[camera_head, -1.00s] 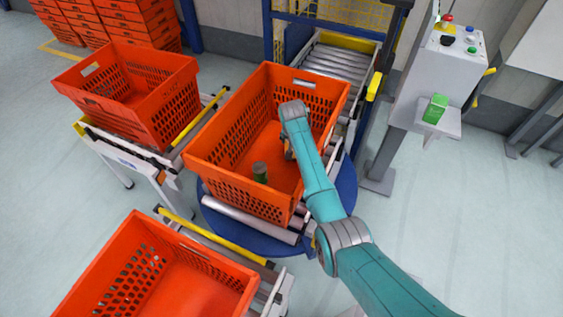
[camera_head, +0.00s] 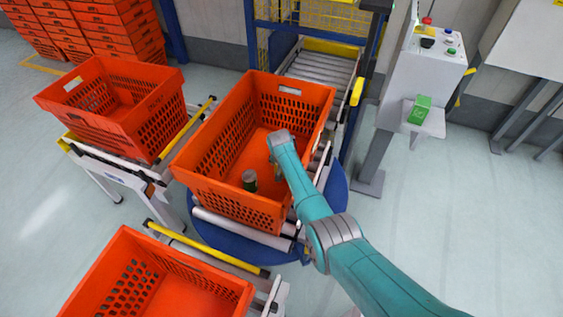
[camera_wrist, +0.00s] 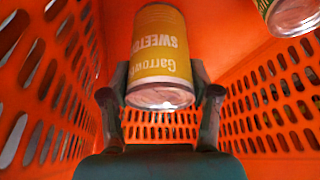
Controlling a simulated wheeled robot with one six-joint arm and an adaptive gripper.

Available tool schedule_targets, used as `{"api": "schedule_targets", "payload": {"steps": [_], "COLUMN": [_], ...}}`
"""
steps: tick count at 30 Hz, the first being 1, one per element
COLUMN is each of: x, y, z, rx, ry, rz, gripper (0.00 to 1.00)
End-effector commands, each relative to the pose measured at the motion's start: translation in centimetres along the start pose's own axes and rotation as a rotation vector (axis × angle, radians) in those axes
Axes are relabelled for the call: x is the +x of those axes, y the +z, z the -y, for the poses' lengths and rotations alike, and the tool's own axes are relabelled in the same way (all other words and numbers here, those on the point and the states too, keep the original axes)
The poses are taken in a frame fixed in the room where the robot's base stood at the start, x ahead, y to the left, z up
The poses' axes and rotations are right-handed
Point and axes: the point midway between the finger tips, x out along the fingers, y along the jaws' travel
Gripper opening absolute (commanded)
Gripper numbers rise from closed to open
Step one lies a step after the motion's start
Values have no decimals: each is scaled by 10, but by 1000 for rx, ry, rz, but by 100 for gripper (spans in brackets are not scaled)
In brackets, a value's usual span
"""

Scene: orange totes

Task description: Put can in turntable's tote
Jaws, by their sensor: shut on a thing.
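The turntable's tote (camera_head: 222,130) is an orange crate with slotted walls, standing on rollers over the blue turntable (camera_head: 212,236). My gripper (camera_wrist: 160,98) is down inside this tote. It is shut on a yellow can (camera_wrist: 160,50), with one finger on each side of it. The can's printed text, including "SWEET", is upside down in the wrist view. In the head view my wrist mostly hides the held can; whether it touches the floor is unclear. A second, green can (camera_head: 249,181) stands in the same tote, left of my gripper, and partly shows in the wrist view (camera_wrist: 291,14).
Another orange tote (camera_head: 112,120) sits on a conveyor at left, and one more (camera_head: 150,275) at lower left. A control box (camera_head: 425,65) on a post stands at right, with a green box (camera_head: 420,108) on its shelf. Tote walls surround my gripper closely.

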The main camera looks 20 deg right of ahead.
Motion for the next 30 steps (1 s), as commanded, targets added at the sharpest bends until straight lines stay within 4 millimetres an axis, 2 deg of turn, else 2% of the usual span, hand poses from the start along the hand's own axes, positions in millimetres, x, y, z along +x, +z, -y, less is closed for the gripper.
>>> {"api": "schedule_targets", "payload": {"steps": [18, 19, 21, 22, 30], "x": [11, 11, 11, 11, 11], "y": [4, 5, 5, 5, 5], "z": [0, 0, 0, 0, 0], "rx": [0, 0, 0, 0, 0], "ry": [0, 0, 0, 0, 0], "rz": [0, 1, 1, 1, 1], "gripper": [11, 64, 81, 86, 86]}}
